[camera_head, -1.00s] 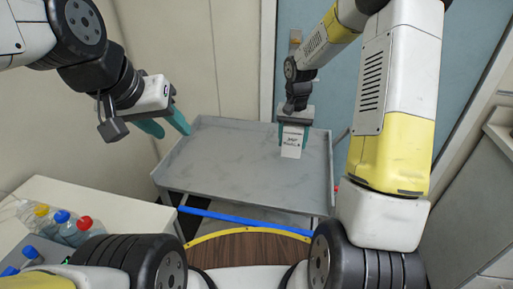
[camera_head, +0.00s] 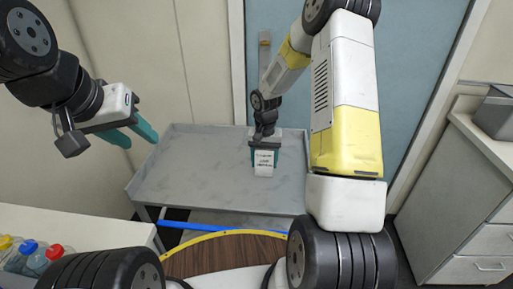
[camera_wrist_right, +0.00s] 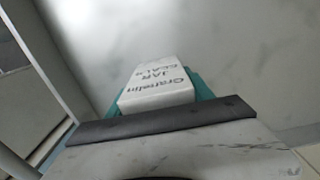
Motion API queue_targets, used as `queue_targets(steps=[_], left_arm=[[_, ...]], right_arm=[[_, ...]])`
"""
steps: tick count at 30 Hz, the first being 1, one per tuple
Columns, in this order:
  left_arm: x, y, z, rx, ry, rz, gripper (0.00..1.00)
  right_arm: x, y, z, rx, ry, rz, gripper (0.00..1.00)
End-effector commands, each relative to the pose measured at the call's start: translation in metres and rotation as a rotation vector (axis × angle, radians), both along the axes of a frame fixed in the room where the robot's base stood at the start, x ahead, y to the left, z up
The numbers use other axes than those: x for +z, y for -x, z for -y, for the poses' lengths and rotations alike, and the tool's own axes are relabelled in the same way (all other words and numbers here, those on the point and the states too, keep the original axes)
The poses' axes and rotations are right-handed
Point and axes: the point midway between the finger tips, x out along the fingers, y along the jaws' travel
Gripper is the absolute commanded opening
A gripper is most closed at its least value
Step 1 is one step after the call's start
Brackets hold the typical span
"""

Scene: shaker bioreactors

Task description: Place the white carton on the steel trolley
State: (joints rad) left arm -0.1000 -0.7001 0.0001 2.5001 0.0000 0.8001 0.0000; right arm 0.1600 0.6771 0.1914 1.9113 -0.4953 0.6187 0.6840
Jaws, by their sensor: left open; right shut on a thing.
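The white carton (camera_head: 264,163) has dark lettering and is held between the teal fingers of my right gripper (camera_head: 265,155). It also shows in the right wrist view (camera_wrist_right: 157,86), with the grey trolley surface behind it. The steel trolley (camera_head: 200,172) has a grey top with raised rims. The carton is over the right part of that top; I cannot tell whether it touches the surface. My left gripper (camera_head: 130,136) is open and empty, in the air near the trolley's left rim.
A white counter (camera_head: 75,222) at the lower left holds bottles with coloured caps (camera_head: 30,254). A grey drawer cabinet (camera_head: 470,200) stands at the right. A blue door (camera_head: 350,60) is behind the trolley. The left and middle of the trolley top are clear.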

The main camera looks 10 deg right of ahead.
Motion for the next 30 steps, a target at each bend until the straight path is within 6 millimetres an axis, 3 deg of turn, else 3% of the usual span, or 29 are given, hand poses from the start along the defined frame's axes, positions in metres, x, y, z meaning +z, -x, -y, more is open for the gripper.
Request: queue_targets(steps=[1, 4, 17, 30], left_arm=[[0.000, 0.000, 0.000, 0.000, 0.000, 0.000, 0.41], [0.000, 0.000, 0.000, 0.000, 0.000, 0.000, 0.41], [0.000, 0.000, 0.000, 0.000, 0.000, 0.000, 0.41], [0.000, 0.000, 0.000, 0.000, 0.000, 0.000, 0.41]], right_arm=[[-0.001, 0.000, 0.000, 0.001, 0.000, -0.001, 0.62], [-0.001, 0.000, 0.000, 0.000, 0.000, -0.001, 0.81], [0.008, 0.000, 0.000, -0.001, 0.001, 0.002, 0.82], [0.095, -0.001, 0.000, 0.001, 0.001, 0.004, 0.82]])
